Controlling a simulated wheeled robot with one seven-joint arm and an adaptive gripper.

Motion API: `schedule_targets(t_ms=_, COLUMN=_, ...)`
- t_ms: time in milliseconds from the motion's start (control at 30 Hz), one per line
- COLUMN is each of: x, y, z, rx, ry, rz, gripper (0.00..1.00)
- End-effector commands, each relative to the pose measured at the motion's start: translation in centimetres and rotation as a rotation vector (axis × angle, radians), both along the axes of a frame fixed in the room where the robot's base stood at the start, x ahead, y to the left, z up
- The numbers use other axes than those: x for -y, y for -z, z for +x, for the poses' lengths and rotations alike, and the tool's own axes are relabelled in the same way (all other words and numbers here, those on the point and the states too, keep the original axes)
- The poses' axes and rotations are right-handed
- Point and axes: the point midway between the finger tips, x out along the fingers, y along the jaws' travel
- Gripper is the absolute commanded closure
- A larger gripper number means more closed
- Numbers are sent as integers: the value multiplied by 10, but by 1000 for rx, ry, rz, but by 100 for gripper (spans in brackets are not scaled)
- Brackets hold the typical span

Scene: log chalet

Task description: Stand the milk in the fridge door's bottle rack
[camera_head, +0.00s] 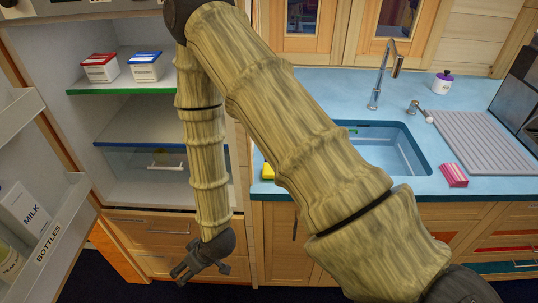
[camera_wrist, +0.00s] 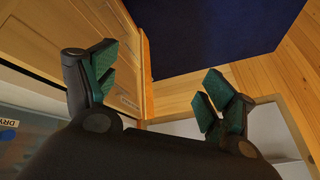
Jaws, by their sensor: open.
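My gripper (camera_head: 203,271) hangs well to the right of the milk, low in front of the wooden drawers, open and empty. In the wrist view my gripper (camera_wrist: 165,88) has its green-padded fingers spread with nothing between them.
Another container (camera_head: 9,262) is in the rack, cut off by the frame edge. The open fridge (camera_head: 100,195) holds a red-topped carton (camera_head: 100,68) and a blue-topped carton (camera_head: 146,67) on its green-edged shelf. A blue counter with a sink (camera_head: 375,150) is at the right.

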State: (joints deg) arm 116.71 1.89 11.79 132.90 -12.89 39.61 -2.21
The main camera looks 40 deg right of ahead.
Motion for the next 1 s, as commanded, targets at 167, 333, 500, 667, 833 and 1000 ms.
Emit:
schedule_targets(t_ms=167, x=70, y=63, z=-94, rx=-201, ry=132, rz=-111, gripper=16)
schedule_targets(t_ms=333, x=123, y=92, z=-172, rx=-346, ry=230, rz=-213, gripper=16)
schedule_targets(t_ms=500, x=152, y=102, z=-216, rx=-424, ry=285, rz=-277, gripper=16)
schedule_targets(t_ms=667, x=159, y=103, z=-227, rx=-442, ry=298, rz=-292, gripper=16)
schedule_targets(t_ms=833, x=159, y=103, z=-226, rx=-441, ry=297, rz=-292, gripper=16)
schedule_targets(t_ms=1000, x=159, y=112, z=-226, rx=-441, ry=297, rz=-291, gripper=16)
